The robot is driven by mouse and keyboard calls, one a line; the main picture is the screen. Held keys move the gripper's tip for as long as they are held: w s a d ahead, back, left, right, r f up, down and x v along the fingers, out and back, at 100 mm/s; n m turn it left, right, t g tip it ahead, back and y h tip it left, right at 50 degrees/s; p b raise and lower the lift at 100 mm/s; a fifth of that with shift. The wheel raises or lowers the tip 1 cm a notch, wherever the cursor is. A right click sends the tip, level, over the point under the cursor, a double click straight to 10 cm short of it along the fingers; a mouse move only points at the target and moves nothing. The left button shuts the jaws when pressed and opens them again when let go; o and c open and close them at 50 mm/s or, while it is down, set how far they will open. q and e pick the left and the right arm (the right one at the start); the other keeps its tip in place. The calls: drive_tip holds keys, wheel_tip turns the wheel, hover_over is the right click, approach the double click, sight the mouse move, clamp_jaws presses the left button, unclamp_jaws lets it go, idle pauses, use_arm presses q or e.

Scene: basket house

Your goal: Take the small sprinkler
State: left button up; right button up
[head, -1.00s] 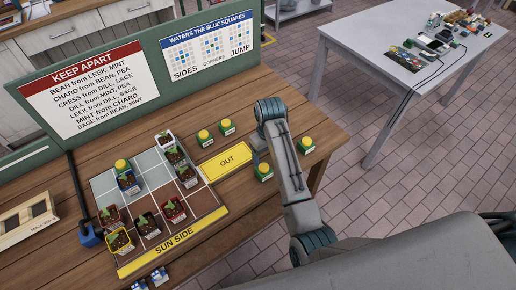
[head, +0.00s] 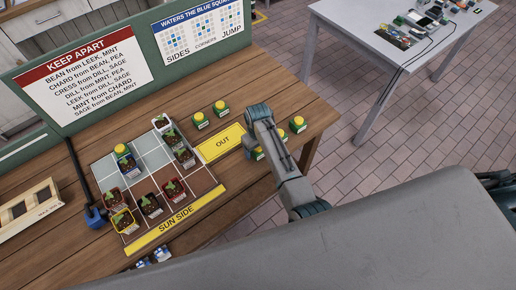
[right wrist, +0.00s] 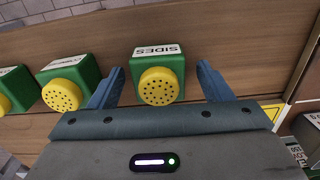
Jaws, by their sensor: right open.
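Several green sprinklers with round yellow heads stand on the wooden bench. In the right wrist view one labelled SIDES (right wrist: 158,70) stands between the fingertips of my right gripper (right wrist: 160,82), with a gap on each side. My right gripper is open and empty. In the head view my right arm reaches down over the bench's right part, and the gripper (head: 249,150) is by a partly hidden green sprinkler (head: 258,153). Two more green ones stand to its right (head: 281,136) (head: 298,123). My left gripper is not in view.
A yellow OUT plate (head: 221,142) lies left of my right gripper. A gridded board (head: 205,180) holds several small potted plants and a blue sprinkler (head: 124,158) with a yellow head. Two green sprinklers (head: 197,120) (head: 220,108) stand behind. A green sign board (head: 150,25) borders the bench.

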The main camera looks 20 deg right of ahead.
drive_tip(key=shift+w+f, duration=0.15)
drive_tip(key=shift+f, duration=0.05)
drive_tip(key=shift+c, duration=0.2)
drive_tip(key=c, duration=1.1)
drive_tip(key=shift+r, duration=0.1)
